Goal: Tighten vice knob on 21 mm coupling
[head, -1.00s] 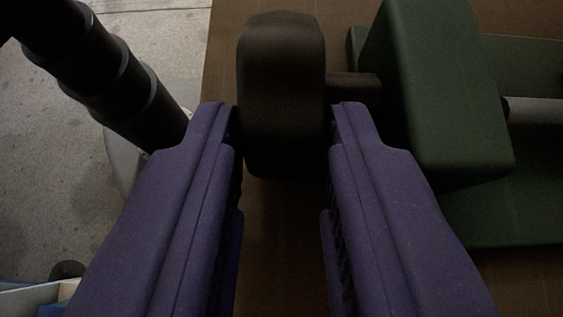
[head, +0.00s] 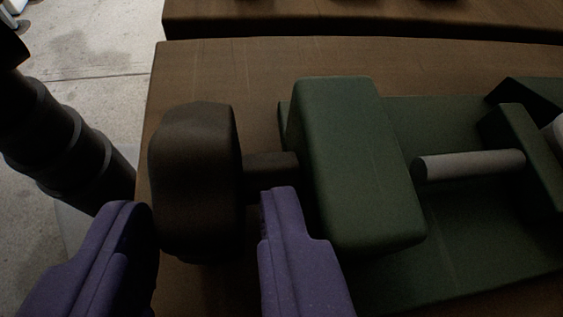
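The dark brown vice knob (head: 193,165) stands at the left end of the green vice, on a short dark shaft (head: 270,175). The vice has a green block (head: 350,165) and, to its right, a light grey rod (head: 470,165) reaching a second green part (head: 535,165). My gripper (head: 200,205) has two purple fingers, one near the knob's lower left edge and one to its right by the shaft. A gap shows between the right finger and the knob. A pale object (head: 557,132), cut off at the right edge, may be the coupling; I cannot tell.
The vice stands on a brown wooden table (head: 215,75), whose left edge lies just beyond the knob. A second brown surface (head: 350,18) lies behind a narrow gap. Concrete floor (head: 95,60) shows at the left, beside a black ribbed column.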

